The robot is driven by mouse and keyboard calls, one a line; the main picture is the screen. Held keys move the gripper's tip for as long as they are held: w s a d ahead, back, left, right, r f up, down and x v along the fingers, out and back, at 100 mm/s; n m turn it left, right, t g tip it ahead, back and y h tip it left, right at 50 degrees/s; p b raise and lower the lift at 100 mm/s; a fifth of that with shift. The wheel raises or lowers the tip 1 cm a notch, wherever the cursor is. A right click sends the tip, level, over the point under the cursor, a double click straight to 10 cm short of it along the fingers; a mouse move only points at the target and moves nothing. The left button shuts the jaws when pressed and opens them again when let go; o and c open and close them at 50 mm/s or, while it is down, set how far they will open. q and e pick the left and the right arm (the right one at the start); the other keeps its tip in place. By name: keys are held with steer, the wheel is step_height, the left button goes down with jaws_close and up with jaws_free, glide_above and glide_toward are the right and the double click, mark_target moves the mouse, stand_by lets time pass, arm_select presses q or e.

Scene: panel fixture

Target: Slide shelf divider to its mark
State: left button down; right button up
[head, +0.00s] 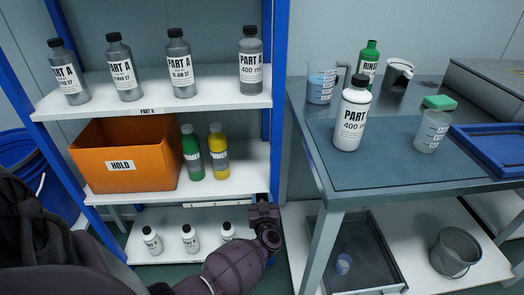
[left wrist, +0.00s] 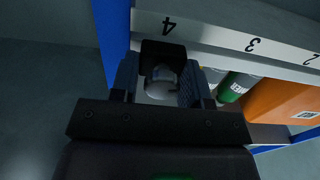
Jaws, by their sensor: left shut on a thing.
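My left gripper (head: 264,212) is at the right end of the rack, by the front edge of the middle shelf. In the left wrist view its two fingers (left wrist: 160,85) are closed on a small dark piece (left wrist: 163,48), which appears to be the shelf divider. A rounded grey part shows between the fingers. The piece sits by the numeral 4 (left wrist: 168,25) on the pale shelf edge (left wrist: 210,32); the numerals 3 and 2 are farther right. In the head view the gripper hides the divider. My right gripper is not in view.
The middle shelf (head: 235,178) holds an orange HOLD bin (head: 150,155), a green bottle (head: 191,155) and a yellow bottle (head: 219,152). A blue rack post (head: 277,120) stands right beside the gripper. Small white bottles (head: 190,238) stand on the bottom shelf. A workbench (head: 400,170) is at right.

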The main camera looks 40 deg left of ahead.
mark_target(238, 195)
arm_select(q)
steer(key=shift+s+a+r, duration=0.1)
steer(key=shift+s+a, duration=0.15)
steer(key=shift+a, duration=0.05)
steer(key=s+a+p, duration=0.1)
steer(key=s+a, duration=0.1)
steer(key=s+a+p, duration=0.1)
steer(key=s+a, duration=0.1)
steer(key=s, duration=0.1)
steer(key=shift+s+a+p, duration=0.3)
steer(key=shift+s, duration=0.05)
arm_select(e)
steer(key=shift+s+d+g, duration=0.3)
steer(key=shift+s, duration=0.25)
arm_select(q)
steer(key=c, duration=0.6)
jaws_free()
steer(key=shift+f, duration=0.2)
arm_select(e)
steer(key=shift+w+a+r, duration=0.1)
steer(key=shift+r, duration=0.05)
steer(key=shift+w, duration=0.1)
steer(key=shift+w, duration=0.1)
